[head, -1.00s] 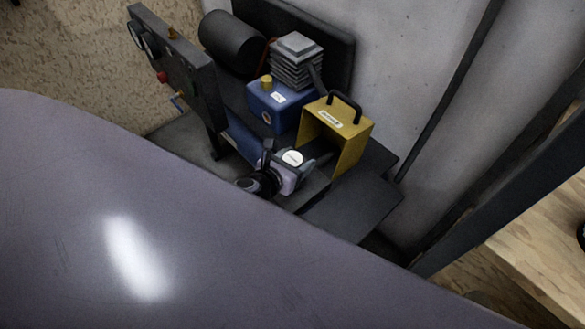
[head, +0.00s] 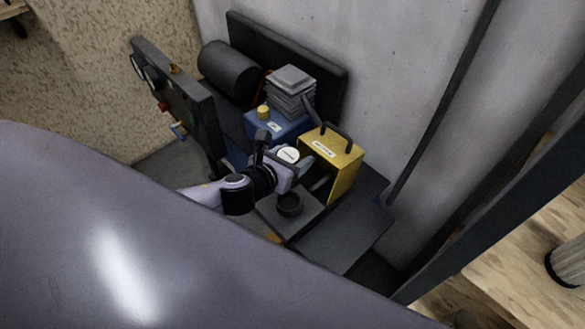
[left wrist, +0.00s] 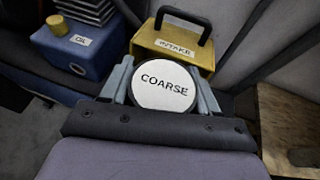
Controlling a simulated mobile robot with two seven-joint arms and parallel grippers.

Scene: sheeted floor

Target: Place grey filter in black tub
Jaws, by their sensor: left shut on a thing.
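My left gripper (head: 290,165) is shut on a round filter (head: 288,155) with a white end face. In the left wrist view, the filter (left wrist: 163,86) shows the word COARSE and sits between the two fingers (left wrist: 163,92). Its side and lower end are hidden, so I cannot tell their colour. A small round black cup (head: 289,206), which may be the black tub, stands on a dark plate below and just in front of the gripper. The filter is apart from it. My right gripper is not in view.
A yellow INTAKE cover (head: 345,172) with a black handle stands close right of the gripper. Behind are a blue OIL tank (head: 277,127), grey fins (head: 291,90) and a black cylinder (head: 228,70). A ribbed grey cylinder (head: 567,266) stands on wood at right.

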